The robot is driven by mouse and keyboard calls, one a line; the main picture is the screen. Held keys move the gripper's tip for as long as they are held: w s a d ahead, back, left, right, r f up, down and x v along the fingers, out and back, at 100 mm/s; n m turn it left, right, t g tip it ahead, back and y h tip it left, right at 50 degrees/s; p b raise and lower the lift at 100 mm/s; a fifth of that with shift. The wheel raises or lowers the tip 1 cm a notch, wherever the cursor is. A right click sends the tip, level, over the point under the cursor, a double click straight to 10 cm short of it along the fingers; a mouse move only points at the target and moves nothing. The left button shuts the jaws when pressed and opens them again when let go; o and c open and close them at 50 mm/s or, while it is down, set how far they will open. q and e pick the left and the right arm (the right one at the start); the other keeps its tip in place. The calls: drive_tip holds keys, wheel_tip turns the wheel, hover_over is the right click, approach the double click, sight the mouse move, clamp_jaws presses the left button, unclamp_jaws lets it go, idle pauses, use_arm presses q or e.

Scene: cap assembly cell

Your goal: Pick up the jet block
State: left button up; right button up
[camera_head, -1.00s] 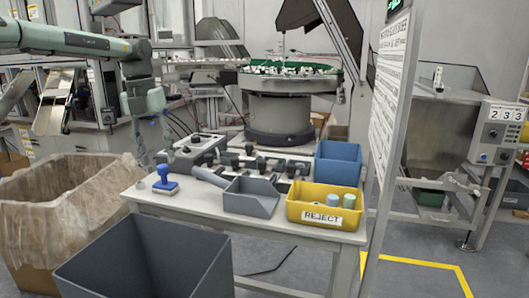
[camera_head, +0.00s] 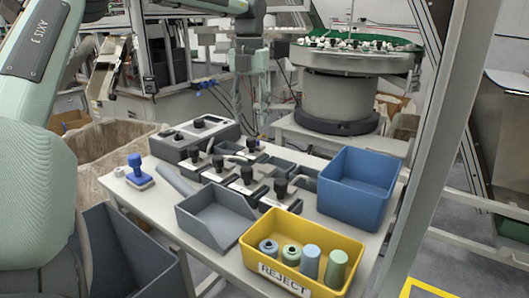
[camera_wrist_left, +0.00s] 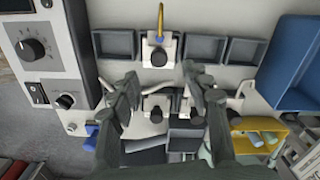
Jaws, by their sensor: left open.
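I cannot single out one jet block for certain. Several dark-knobbed blocks stand on pale fixtures on the bench, among them a front one (camera_head: 280,188) and one near the grey control box (camera_head: 193,154). In the left wrist view a dark-knobbed fixture (camera_wrist_left: 159,56) with a yellow lever lies beyond my fingers. My left gripper (camera_head: 253,116) points down above the back of the fixtures. In the left wrist view its fingers (camera_wrist_left: 160,84) are spread, with nothing held between them. They hide part of the fixtures. My right gripper is not in view.
A yellow REJECT bin (camera_head: 252,254) holding several cylinders, a blue bin (camera_head: 357,193) and a grey scoop tray (camera_head: 215,222) crowd the bench. A blue-handled stamp (camera_head: 137,172) stands at the left. A metal post (camera_head: 440,150) rises at the right.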

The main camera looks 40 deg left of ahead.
sight(251, 138)
use_arm(q)
wheel_tip(251, 138, down, 3)
drive_tip(key=shift+s+r, duration=0.1)
drive_tip(key=shift+r, duration=0.05)
wheel_tip(251, 138, down, 5)
drive_tip(key=shift+a+r+p, duration=0.1)
drive_tip(key=shift+r+p, duration=0.05)
drive_tip(key=shift+p, duration=0.3)
drive_tip(key=c, duration=0.5)
drive_tip(key=shift+w+r, duration=0.1)
drive_tip(key=shift+w, duration=0.1)
clamp_jaws()
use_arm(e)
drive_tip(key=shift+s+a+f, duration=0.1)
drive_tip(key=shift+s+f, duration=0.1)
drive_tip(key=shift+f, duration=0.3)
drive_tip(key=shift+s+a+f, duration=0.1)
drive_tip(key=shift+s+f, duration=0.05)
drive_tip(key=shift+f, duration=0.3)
